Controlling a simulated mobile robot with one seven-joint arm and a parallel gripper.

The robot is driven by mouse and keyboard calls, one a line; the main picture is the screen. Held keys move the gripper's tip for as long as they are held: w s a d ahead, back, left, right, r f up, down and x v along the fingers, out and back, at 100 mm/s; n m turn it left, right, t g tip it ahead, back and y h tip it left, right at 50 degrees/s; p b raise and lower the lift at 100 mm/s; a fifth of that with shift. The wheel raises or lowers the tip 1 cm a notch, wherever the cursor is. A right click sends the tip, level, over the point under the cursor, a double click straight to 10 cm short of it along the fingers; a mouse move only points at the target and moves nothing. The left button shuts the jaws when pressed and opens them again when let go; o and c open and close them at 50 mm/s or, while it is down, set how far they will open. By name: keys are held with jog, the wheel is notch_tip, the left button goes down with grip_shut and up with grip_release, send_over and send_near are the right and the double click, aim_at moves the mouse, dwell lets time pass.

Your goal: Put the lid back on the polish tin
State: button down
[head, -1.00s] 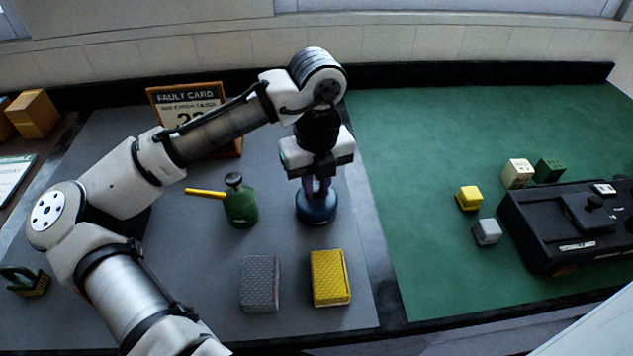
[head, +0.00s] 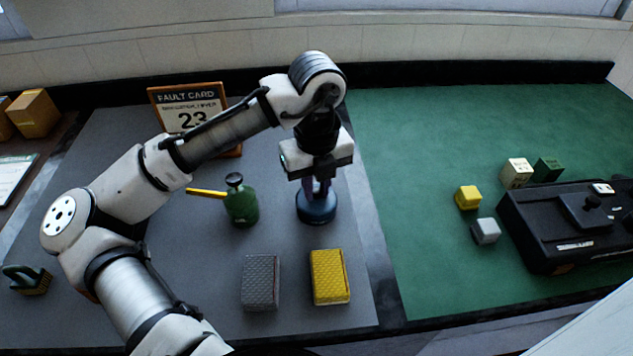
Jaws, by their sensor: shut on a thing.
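The polish tin (head: 317,211) is a dark blue, round, low tin standing on the grey mat, right of the green oil can. My gripper (head: 318,188) points straight down over it, with its purplish fingers at the tin's top. The fingers are shut on what looks like the lid, also dark blue. Lid and tin show as one blue round shape, so I cannot tell whether the lid is seated or just above the tin. The gripper body hides part of the top.
The green oil can (head: 242,205) with a yellow spout stands left of the tin. A grey block (head: 261,283) and a yellow block (head: 329,277) lie in front. The fault card (head: 190,112) stands behind. The green mat (head: 430,150) is mostly clear near the tin.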

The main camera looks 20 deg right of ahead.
dwell(0.3)
jog(key=c, duration=0.7)
grip_release()
jog(key=shift+c, duration=0.2)
jog(key=shift+r, duration=0.1)
jog(key=shift+r+p, duration=3.2)
jog(key=shift+r, duration=0.25)
grip_shut()
jog(key=shift+f, duration=0.25)
